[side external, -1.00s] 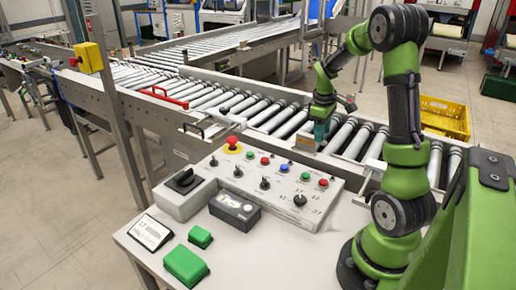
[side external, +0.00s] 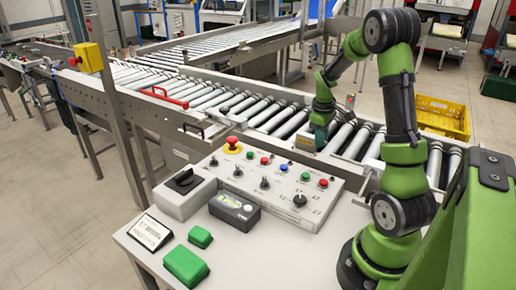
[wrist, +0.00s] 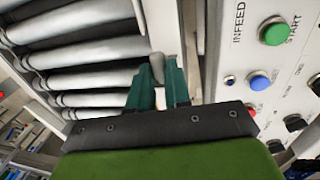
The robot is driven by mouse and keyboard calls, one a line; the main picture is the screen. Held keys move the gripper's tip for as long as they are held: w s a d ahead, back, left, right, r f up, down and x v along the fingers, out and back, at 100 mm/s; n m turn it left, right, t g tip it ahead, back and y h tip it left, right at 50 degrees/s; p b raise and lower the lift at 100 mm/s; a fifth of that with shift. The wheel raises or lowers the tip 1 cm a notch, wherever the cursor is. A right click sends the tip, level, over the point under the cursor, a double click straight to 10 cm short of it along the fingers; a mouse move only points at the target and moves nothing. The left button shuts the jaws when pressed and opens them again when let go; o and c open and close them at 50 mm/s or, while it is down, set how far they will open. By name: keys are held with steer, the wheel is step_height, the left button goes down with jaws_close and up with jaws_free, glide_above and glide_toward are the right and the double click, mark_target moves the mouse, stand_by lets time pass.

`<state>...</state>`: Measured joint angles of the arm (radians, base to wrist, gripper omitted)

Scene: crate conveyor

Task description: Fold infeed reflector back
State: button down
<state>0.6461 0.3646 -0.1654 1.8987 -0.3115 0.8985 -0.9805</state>
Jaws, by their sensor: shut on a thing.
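My gripper (side external: 319,141) is low at the near rail of the roller conveyor, just behind the control panel. In the wrist view its two teal fingers (wrist: 160,86) are closed around a small grey rounded piece (wrist: 157,67). This piece appears to belong to the infeed reflector; the fingers hide its lower part. In the side view a small tan plate, seemingly the reflector (side external: 303,144), shows just left of the fingertips at the rail. Its exact angle is hard to tell.
The control panel (side external: 275,184) with buttons and a red emergency stop (side external: 232,144) stands in front of my gripper. Conveyor rollers (side external: 285,122) run behind it, with no crate near. A yellow crate (side external: 443,117) sits behind.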

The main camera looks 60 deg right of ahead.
mark_target(314, 149)
steer(key=shift+a, duration=0.1)
steer(key=shift+w+a+h, duration=0.1)
steer(key=shift+a+h, duration=0.65)
steer(key=shift+h, duration=0.35)
steer(key=shift+a+f+h, duration=0.45)
steer(key=shift+a+h, duration=0.35)
steer(key=shift+h, duration=0.75)
steer(key=shift+a+f+h, duration=0.5)
steer(key=shift+a+h, duration=0.3)
steer(key=shift+h, duration=0.8)
steer(key=shift+a+f+h, duration=0.45)
steer(key=shift+a+h, duration=0.35)
steer(key=shift+h, duration=0.75)
